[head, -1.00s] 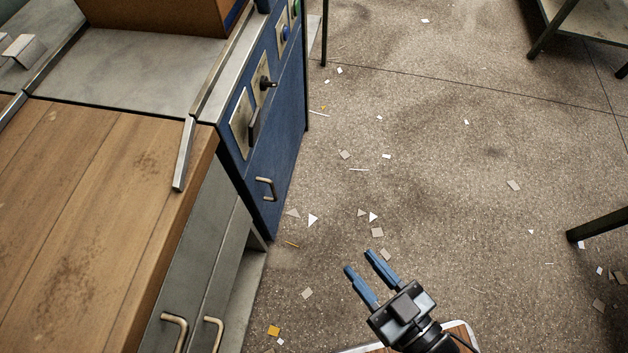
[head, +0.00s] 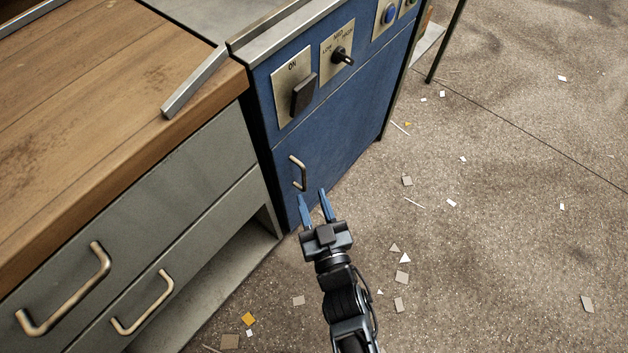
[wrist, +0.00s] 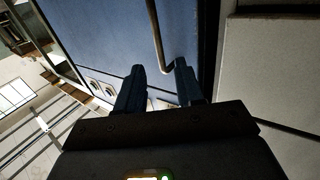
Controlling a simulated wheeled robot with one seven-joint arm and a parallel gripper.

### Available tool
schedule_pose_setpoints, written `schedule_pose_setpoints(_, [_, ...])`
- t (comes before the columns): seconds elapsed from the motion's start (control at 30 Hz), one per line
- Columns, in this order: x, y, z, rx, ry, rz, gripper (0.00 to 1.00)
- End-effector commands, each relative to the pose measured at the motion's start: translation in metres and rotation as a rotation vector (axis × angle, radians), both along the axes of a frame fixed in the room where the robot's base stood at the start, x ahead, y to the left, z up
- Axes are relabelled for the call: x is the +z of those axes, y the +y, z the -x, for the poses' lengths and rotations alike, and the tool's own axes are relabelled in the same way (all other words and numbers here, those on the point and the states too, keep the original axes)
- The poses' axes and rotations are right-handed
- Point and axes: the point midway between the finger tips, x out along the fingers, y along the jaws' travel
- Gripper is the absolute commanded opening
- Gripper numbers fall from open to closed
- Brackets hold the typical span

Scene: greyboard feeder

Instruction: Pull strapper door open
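The strapper's blue door (head: 333,155) is on the front of the blue cabinet and looks closed. Its small metal handle (head: 298,173) is near the door's left edge. My gripper (head: 313,195) is open, with its two blue fingers apart and pointing at the door just below the handle in the head view. In the wrist view the handle (wrist: 159,40) runs down toward the gap between the fingertips (wrist: 160,72). Nothing is held. I cannot tell whether a finger touches the handle or door.
A rocker switch (head: 303,95) and a knob (head: 342,56) stick out above the door. A wooden-topped bench (head: 90,90) with grey drawers and large handles (head: 143,303) stands at left. The floor (head: 500,260) at right is open, with paper scraps.

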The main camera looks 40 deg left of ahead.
Motion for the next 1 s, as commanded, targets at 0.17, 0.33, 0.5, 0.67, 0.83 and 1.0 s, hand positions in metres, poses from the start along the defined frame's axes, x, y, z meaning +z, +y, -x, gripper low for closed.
schedule_pose_setpoints(0.17, [-0.002, 0.024, -0.018, 0.001, -0.001, -0.001, 0.37])
schedule_pose_setpoints(0.33, [-0.001, 0.039, -0.031, -0.001, -0.001, -0.001, 0.37])
schedule_pose_setpoints(0.5, [0.000, 0.045, -0.036, -0.001, 0.000, 0.000, 0.37])
schedule_pose_setpoints(0.67, [0.000, 0.045, -0.036, -0.001, 0.001, 0.001, 0.37])
schedule_pose_setpoints(0.83, [0.000, 0.045, -0.036, -0.001, 0.001, 0.001, 0.28])
schedule_pose_setpoints(1.0, [0.000, 0.045, -0.036, -0.001, 0.000, 0.000, 0.12])
